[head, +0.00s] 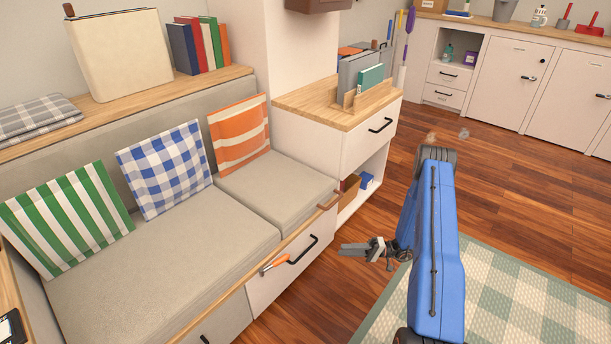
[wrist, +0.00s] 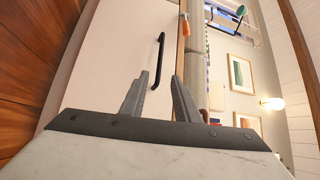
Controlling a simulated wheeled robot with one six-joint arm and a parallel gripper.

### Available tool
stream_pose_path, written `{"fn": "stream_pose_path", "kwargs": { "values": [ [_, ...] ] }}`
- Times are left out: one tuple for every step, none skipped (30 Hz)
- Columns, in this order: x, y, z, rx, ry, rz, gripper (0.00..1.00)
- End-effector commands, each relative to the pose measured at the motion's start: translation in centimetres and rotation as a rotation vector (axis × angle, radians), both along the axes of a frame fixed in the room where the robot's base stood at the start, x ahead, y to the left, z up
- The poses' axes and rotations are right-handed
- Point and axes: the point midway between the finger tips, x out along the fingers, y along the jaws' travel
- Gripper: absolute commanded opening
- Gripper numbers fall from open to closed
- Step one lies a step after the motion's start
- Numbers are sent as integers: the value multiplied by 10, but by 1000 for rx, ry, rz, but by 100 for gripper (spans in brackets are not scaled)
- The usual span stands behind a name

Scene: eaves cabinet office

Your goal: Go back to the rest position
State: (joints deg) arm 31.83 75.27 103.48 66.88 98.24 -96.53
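My gripper (head: 354,248) is at the end of my blue arm, in front of the bench's drawer front and to the right of its black handle (head: 304,250). In the wrist view, my gripper's two grey fingers (wrist: 160,77) stand apart with nothing between them. A black handle on a pale front (wrist: 155,60) shows beyond them, apart from the fingers.
An orange-handled tool (head: 276,263) is at the bench drawer's top edge. The cushioned bench (head: 180,262) holds striped and checked pillows. A low cabinet (head: 362,146) with an open shelf stands behind my gripper. Wooden floor (head: 505,190) and a checked rug (head: 520,300) lie to the right.

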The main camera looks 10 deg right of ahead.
Motion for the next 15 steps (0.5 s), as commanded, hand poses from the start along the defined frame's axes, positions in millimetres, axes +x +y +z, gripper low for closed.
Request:
{"fn": "stream_pose_path", "kwargs": {
  "values": [
    [0, 0, 0, 0, 0, 1, 29],
    [0, 0, 1, -1, 0, 2, 29],
    [1, 1, 4, -4, 0, 5, 29],
    [1, 1, 6, -8, 1, 11, 29],
    [2, 2, 10, -12, 2, 18, 29],
    [2, 3, 16, -20, 6, 29, 29],
    [3, 4, 22, -29, 9, 40, 29],
    [4, 5, 29, -39, 11, 53, 29],
    [4, 7, 39, -54, 17, 73, 29],
    [5, 9, 47, -64, 22, 87, 29],
    [5, 11, 56, -78, 28, 104, 29],
    [5, 13, 67, -96, 35, 126, 29],
    [5, 15, 74, -110, 41, 140, 29],
    [4, 17, 83, -124, 45, 156, 29],
    [4, 20, 94, -143, 54, 176, 29]
  ]
}}
